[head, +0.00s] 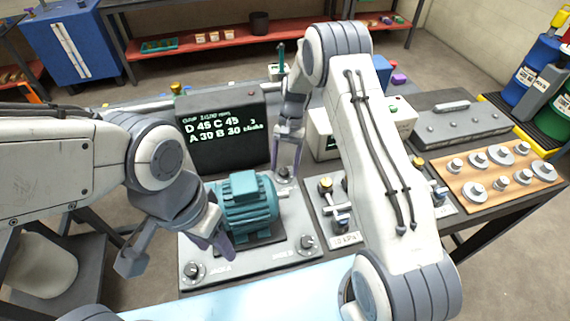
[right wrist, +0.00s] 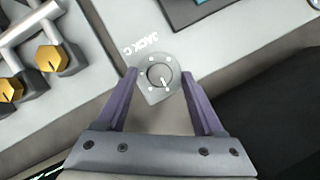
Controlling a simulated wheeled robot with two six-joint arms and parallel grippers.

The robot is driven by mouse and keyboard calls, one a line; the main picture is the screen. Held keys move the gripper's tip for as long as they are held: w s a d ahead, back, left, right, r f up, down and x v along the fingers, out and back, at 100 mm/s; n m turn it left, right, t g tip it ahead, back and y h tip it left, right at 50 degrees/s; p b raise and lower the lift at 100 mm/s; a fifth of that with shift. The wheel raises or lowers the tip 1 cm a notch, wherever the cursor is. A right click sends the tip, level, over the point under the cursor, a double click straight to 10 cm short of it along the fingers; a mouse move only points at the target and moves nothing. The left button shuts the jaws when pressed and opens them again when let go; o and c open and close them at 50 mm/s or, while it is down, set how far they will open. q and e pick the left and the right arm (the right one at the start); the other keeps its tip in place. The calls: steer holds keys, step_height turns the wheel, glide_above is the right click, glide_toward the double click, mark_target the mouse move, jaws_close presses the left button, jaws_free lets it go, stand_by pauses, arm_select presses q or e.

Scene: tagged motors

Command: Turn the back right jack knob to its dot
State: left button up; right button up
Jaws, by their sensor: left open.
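The back right jack knob (head: 284,174) stands on the grey base plate (head: 262,262), behind and right of the teal motor (head: 247,200). In the right wrist view the knob (right wrist: 158,77) is a small dark round knob with a white pointer mark, on a grey plate ringed with pale dots and labelled JACK C. My right gripper (right wrist: 159,74) is open, its two purple fingers on either side of the knob with gaps; it also shows over the knob in the head view (head: 285,162). My left gripper (head: 178,256) is open and empty at the front left of the motor.
A dark screen (head: 222,132) with lettered numbers stands behind the motor. Front jack knobs sit at left (head: 193,270) and right (head: 307,242). Yellow-knobbed valves (head: 340,205) stand right of the plate. A wooden board (head: 490,182) holds several metal parts.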

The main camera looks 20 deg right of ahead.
steer(key=b+v, duration=0.2)
steer(key=v, duration=0.8)
steer(key=shift+w+r, duration=0.15)
steer(key=shift+d, duration=0.1)
